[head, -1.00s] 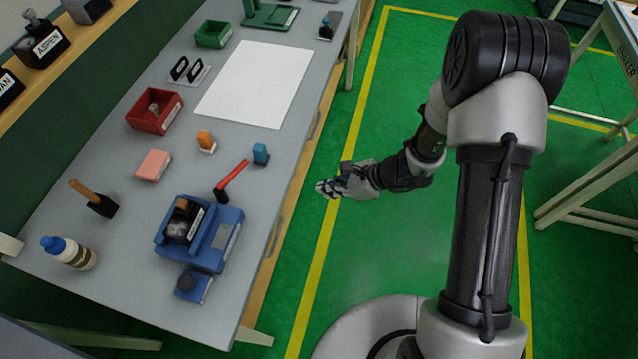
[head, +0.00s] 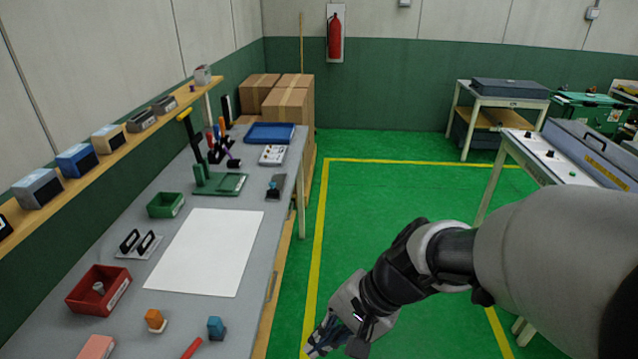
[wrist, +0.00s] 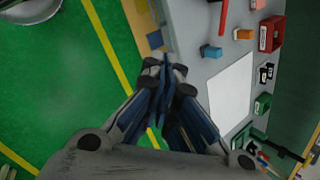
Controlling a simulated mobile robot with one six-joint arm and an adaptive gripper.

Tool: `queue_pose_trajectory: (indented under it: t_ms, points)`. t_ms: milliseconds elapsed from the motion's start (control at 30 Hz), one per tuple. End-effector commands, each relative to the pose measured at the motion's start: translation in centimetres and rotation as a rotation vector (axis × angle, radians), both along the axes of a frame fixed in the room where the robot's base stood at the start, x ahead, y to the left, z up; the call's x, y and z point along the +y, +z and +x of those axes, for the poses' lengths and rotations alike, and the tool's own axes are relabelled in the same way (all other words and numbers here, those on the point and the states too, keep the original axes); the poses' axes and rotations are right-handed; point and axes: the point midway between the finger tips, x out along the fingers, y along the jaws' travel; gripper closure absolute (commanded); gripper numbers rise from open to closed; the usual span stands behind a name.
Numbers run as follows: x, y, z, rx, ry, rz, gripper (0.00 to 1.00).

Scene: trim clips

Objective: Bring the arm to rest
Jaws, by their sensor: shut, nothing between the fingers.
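My gripper (head: 322,340) is at the lower middle of the head view, over the green floor beside the workbench (head: 232,318). It is apart from the bench's front edge and touches nothing there. In the wrist view my gripper (wrist: 163,85) points down with its fingers together and nothing between them. My arm reaches in from the right side of the head view.
The bench holds a white sheet (head: 207,252), a red bin (head: 82,303), a green bin (head: 165,211), and orange (head: 154,318) and blue (head: 216,325) small pieces. Open green floor (head: 380,200) lies right of the bench. A table (head: 555,160) stands at right.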

Motion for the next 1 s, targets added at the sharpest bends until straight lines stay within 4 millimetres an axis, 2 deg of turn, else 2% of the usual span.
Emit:
queue_pose_trajectory:
  t_ms: [33, 200, 400, 500, 667, 1000]
  points:
    - [-1.1, 1.5, -1.1, -0.067, 0.055, -0.046, 1.00]
    - [-5.3, 4.8, -4.9, -0.253, 0.240, -0.243, 1.00]
    - [-10.4, 7.3, -8.4, -0.421, 0.389, -0.486, 1.00]
    - [-12.1, 8.1, -9.4, -0.469, 0.427, -0.575, 1.00]
    - [-13.5, 8.6, -10.1, -0.501, 0.455, -0.645, 1.00]
    - [-13.6, 8.6, -10.1, -0.501, 0.457, -0.648, 1.00]
